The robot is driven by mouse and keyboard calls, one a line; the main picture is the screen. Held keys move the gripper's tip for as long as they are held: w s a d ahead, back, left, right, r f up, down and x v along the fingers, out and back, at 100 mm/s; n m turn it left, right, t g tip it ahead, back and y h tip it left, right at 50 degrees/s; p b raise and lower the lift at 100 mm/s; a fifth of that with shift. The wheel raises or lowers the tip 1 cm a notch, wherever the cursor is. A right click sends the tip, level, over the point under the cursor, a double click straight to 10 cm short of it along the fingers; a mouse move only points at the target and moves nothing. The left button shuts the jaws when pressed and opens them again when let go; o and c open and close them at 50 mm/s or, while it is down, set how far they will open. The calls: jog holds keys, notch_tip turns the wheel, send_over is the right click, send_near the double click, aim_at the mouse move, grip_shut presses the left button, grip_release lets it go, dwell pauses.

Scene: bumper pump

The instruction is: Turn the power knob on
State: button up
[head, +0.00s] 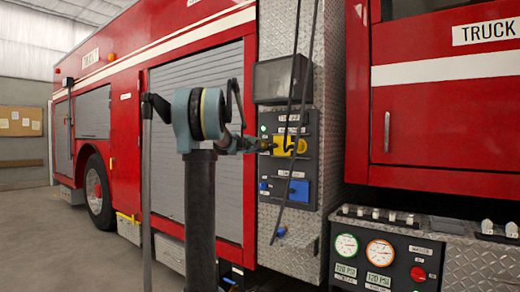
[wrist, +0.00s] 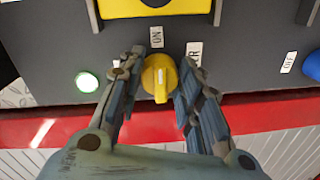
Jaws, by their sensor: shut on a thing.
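The small yellow knob (wrist: 160,78) sits on the dark panel between my fingertips in the wrist view. Its pale pointer line runs about upright in the picture. An "ON" label (wrist: 157,37) is above it, and a label ending in "R" (wrist: 194,53) is at its upper right, partly hidden by a finger. My gripper (wrist: 158,75) is shut on the knob, one finger on each side. In the head view my gripper (head: 265,145) reaches the dark panel (head: 308,130) from the left and hides the knob's area.
A green lit lamp (wrist: 87,82) is left of the knob. A larger yellow part (wrist: 150,6) is above, and a blue part (wrist: 312,65) with an "OFF" label is at right. In the head view, black cables (head: 292,90) hang across the panel; a gauge panel (head: 375,265) is lower right.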

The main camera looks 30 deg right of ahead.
jog(key=o, duration=1.1)
jog(key=shift+f, duration=0.15)
jog(key=shift+c, duration=0.2)
jog(key=shift+a, duration=0.1)
jog(key=v, duration=1.1)
jog(key=shift+a, duration=0.45)
